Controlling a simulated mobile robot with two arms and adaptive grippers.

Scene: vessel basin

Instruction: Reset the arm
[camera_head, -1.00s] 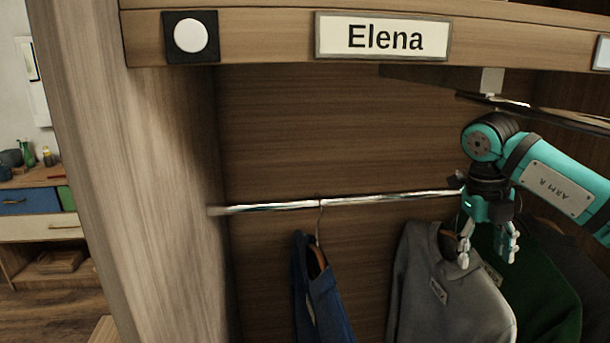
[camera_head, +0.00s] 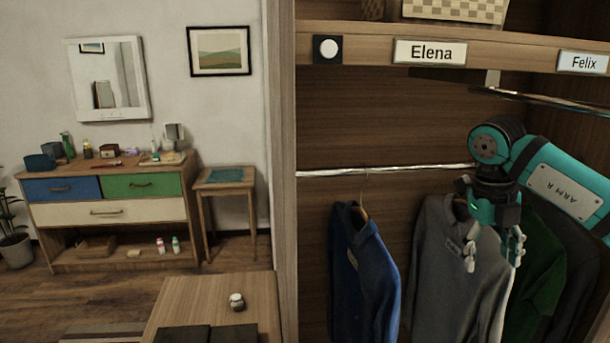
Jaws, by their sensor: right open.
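My right gripper (camera_head: 495,252) hangs fingers down inside the open wardrobe, on the right of the head view. Its fingers are apart and nothing shows between them. It is in front of a grey sweater (camera_head: 440,265) and beside a green garment (camera_head: 540,275); I cannot tell whether it touches either. My right arm, marked "ARM R", comes in from the right edge. My left gripper is not in view.
A metal rail (camera_head: 385,170) carries a blue garment (camera_head: 362,275) on a hanger. Name plates Elena (camera_head: 430,52) and Felix (camera_head: 583,62) mark the shelf edge. A dresser (camera_head: 110,210), small side table (camera_head: 224,178) and low table (camera_head: 190,305) stand left.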

